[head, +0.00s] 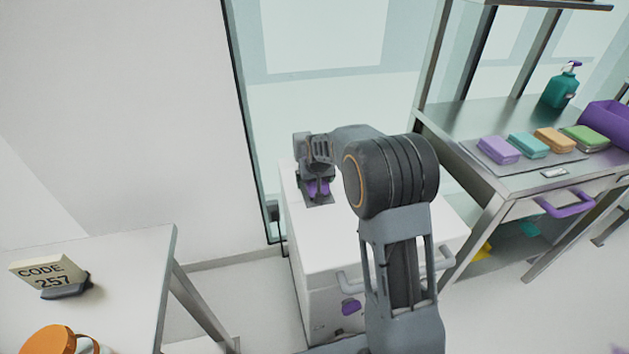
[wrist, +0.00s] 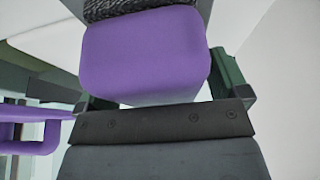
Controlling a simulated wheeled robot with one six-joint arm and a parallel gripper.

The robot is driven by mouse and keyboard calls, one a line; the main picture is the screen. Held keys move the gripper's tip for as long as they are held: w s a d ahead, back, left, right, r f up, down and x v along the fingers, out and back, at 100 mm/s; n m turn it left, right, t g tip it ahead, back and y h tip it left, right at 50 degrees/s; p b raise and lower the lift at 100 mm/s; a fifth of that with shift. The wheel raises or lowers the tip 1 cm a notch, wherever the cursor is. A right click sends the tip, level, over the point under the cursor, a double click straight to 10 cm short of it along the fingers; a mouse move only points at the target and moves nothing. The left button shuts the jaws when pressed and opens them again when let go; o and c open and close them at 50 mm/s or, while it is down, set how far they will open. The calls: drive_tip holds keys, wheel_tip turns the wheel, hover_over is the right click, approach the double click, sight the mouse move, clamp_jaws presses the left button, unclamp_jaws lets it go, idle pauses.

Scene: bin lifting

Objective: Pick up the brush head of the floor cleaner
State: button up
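A purple block with a dark, bristly strip along its top edge in the wrist view (wrist: 145,55), which looks like the brush head, fills the space between the fingers of my gripper (wrist: 165,88). One finger is close along each side of it; I cannot tell whether they press on it. In the head view my gripper (head: 318,187) points down at the far left of the white cabinet top (head: 335,240), with purple showing between its fingers. My arm and gripper hide much of that cabinet. The rest of a floor cleaner is not clearly visible.
A glass wall (head: 330,100) stands behind the cabinet. At the right, a metal bench (head: 485,112) holds colored sponges (head: 529,145), a green pump bottle (head: 560,88) and a purple bin (head: 606,122). A white table (head: 130,262) with a code block (head: 47,270) is at the left.

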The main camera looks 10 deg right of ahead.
drive_tip(key=c, duration=1)
drive_tip(key=shift+r, duration=0.1)
drive_tip(key=shift+r, duration=0.6)
wheel_tip(320, 180, up, 2)
drive_tip(key=shift+d+r+p, duration=0.1)
drive_tip(key=shift+r+p, duration=0.15)
drive_tip(key=shift+p, duration=0.05)
drive_tip(key=s+d+r, duration=0.1)
drive_tip(key=s+r, duration=0.1)
drive_tip(key=r, duration=0.1)
drive_tip(key=s+d+r, duration=0.1)
drive_tip(key=r, duration=0.1)
drive_tip(key=shift+s+d+p, duration=0.25)
drive_tip(key=shift+d+p, duration=0.05)
drive_tip(key=s+d+r, duration=0.4)
drive_tip(key=s+d, duration=0.2)
drive_tip(key=s, duration=0.1)
drive_tip(key=shift+s, duration=0.25)
drive_tip(key=shift+a+r, duration=0.1)
